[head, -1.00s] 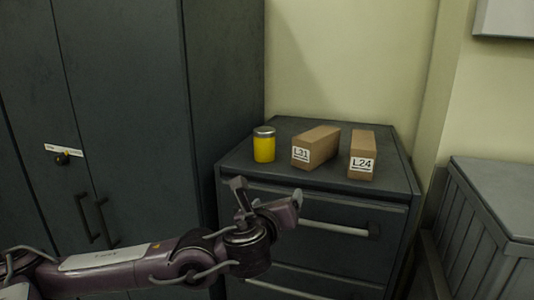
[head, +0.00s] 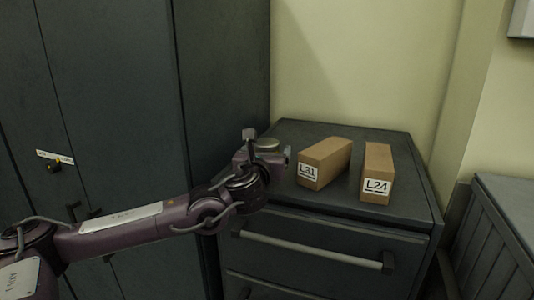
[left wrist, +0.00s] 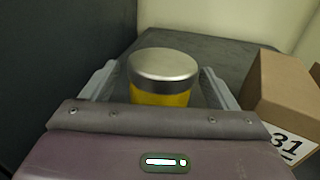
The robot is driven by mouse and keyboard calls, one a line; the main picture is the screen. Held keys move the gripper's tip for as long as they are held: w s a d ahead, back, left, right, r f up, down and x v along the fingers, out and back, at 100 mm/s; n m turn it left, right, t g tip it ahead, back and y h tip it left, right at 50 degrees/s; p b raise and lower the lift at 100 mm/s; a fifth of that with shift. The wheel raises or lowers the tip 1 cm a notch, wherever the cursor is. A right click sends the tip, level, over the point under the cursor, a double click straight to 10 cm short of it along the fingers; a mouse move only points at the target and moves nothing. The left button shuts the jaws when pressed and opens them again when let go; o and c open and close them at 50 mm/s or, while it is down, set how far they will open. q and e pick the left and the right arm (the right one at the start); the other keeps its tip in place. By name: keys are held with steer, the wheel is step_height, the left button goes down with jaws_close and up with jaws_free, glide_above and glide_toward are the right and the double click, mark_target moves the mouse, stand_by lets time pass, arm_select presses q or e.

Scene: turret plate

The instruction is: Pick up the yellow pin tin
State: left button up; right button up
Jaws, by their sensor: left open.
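The yellow pin tin (left wrist: 160,97) has a silver lid and stands upright on the dark drawer cabinet. In the head view only its lid (head: 267,145) shows clearly, because my left gripper (head: 268,147) hides the yellow body. In the left wrist view the tin is between the two open grey fingers of my left gripper (left wrist: 161,88), with a finger on each side. The fingers do not appear closed on it. The lower part of the tin is hidden behind the gripper body. My right gripper is not in view.
A cardboard box marked L31 (head: 324,163) stands just right of the tin, close to the gripper's right finger. A box marked L24 (head: 377,174) stands further right. The drawer cabinet (head: 402,145) meets the wall behind. A tall dark cabinet (head: 110,110) rises at left.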

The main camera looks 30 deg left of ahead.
arm_select(q)
steer(key=shift+w, duration=0.2)
steer(key=c, duration=0.9)
steer(key=shift+r, duration=0.1)
steer(key=c, duration=0.4)
steer(key=shift+c, duration=0.2)
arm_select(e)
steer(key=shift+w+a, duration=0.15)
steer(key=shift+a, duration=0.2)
